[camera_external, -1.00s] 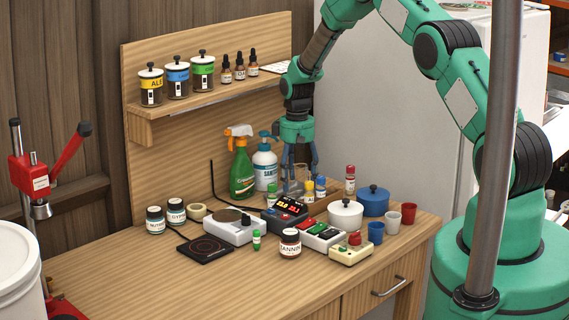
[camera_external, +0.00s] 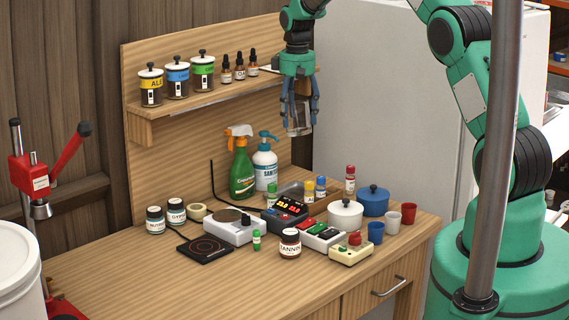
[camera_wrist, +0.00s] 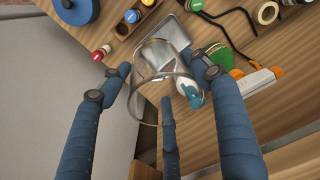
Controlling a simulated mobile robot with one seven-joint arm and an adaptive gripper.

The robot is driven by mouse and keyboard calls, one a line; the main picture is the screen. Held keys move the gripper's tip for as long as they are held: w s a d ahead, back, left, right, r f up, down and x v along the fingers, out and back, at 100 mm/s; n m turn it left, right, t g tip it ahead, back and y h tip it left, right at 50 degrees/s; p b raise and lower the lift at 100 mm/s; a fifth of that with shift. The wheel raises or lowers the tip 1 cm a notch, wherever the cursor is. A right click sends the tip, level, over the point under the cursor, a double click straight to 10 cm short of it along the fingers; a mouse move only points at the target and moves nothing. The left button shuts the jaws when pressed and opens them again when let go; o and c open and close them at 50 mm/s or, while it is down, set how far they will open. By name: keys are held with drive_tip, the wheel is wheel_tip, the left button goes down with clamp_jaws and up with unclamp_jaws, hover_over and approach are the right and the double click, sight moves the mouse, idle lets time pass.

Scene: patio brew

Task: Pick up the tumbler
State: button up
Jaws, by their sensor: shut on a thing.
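The tumbler (camera_external: 299,118) is a clear glass, held in the air above the back right of the wooden workbench (camera_external: 120,285). My gripper (camera_external: 299,105) points down with its blue fingers closed around the glass. In the wrist view the tumbler (camera_wrist: 160,62) shows as a clear round rim and wall between the fingers of my gripper (camera_wrist: 163,88). The glass is apart from the bench top.
A white pot (camera_external: 345,215), a blue pot (camera_external: 372,201) and several small vials are below right. The shelf (camera_external: 215,95) is left of my gripper. The bench's front left is clear.

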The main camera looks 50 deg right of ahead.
wheel_tip(320, 180, up, 8)
drive_tip(key=shift+r, duration=0.25)
drive_tip(key=shift+f, duration=0.1)
idle(0.6)
drive_tip(key=f+m+b, duration=0.1)
drive_tip(key=f+m, duration=0.1)
drive_tip(key=f, duration=0.1)
drive_tip(key=w+f+m+t+h+b, duration=0.1)
drive_tip(key=f+m+b, duration=0.1)
drive_tip(key=m, duration=0.1)
drive_tip(key=f+m+b, duration=0.2)
drive_tip(key=f, duration=0.1)
drive_tip(key=shift+w+d+f+m+t, duration=0.15)
drive_tip(key=shift+d+f+m+t, duration=0.05)
drive_tip(key=shift+f+m+t, duration=0.1)
drive_tip(key=shift+w+f+m+h+b, duration=0.2)
drive_tip(key=shift+f+m+h+b, duration=0.4)
drive_tip(key=shift+f+m+b, duration=0.25)
drive_tip(key=shift+r, duration=0.1)
drive_tip(key=a+x, duration=0.1)
drive_tip(key=x, duration=0.3)
drive_tip(key=s+x, duration=0.1)
drive_tip(key=x, duration=0.4)
drive_tip(key=s+a+x, duration=0.1)
drive_tip(key=x, duration=0.4)
drive_tip(key=shift+a+f+b, duration=0.35)
drive_tip(key=shift+a+b, duration=0.05)
